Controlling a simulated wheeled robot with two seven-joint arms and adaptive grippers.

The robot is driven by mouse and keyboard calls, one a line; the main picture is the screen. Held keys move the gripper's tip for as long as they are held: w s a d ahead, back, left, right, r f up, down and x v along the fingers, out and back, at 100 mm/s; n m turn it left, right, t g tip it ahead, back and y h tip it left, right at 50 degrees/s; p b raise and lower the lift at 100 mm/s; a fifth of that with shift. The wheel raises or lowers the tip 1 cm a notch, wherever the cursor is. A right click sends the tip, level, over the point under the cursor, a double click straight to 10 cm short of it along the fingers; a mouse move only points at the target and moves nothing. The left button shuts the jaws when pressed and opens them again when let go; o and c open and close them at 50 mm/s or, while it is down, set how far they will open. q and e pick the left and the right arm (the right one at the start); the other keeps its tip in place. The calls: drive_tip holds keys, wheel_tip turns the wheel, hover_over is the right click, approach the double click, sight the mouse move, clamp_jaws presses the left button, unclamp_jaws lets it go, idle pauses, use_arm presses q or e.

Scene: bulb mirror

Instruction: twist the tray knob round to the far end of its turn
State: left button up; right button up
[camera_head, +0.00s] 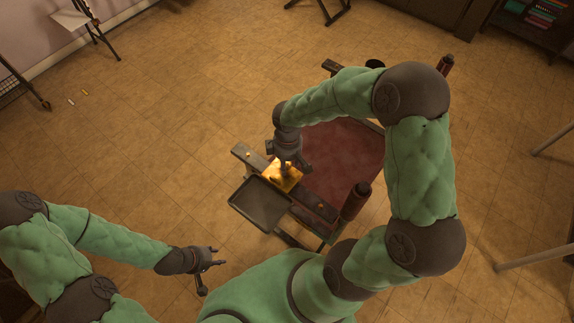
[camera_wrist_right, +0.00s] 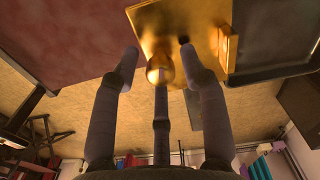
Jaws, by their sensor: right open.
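The gold knob (camera_wrist_right: 160,70) sits on a square gold plate (camera_head: 279,182), which also shows in the right wrist view (camera_wrist_right: 180,20). The plate is fixed on a dark bar beside the dark tray (camera_head: 259,205). My right gripper (camera_head: 289,160) is directly over the plate, pointing down, and partly hides the knob in the head view. In the right wrist view its fingers (camera_wrist_right: 160,72) are spread around the knob; I cannot tell whether any finger touches it. My left gripper (camera_head: 212,262) is open and empty, low at the left, apart from the tray.
A dark red panel (camera_head: 345,160) lies just right of the plate, with a dark red cylinder (camera_head: 356,201) at its near corner. A stand (camera_head: 92,35) is far off at the upper left. The tiled floor (camera_head: 150,130) to the left is mostly clear.

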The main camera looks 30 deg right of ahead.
drive_tip(key=shift+m+b, duration=0.75)
drive_tip(key=shift+m, duration=0.95)
drive_tip(key=shift+m+b, duration=0.5)
drive_tip(key=shift+m, duration=0.4)
drive_tip(key=shift+m+b, duration=0.75)
drive_tip(key=shift+m, duration=1.05)
clamp_jaws()
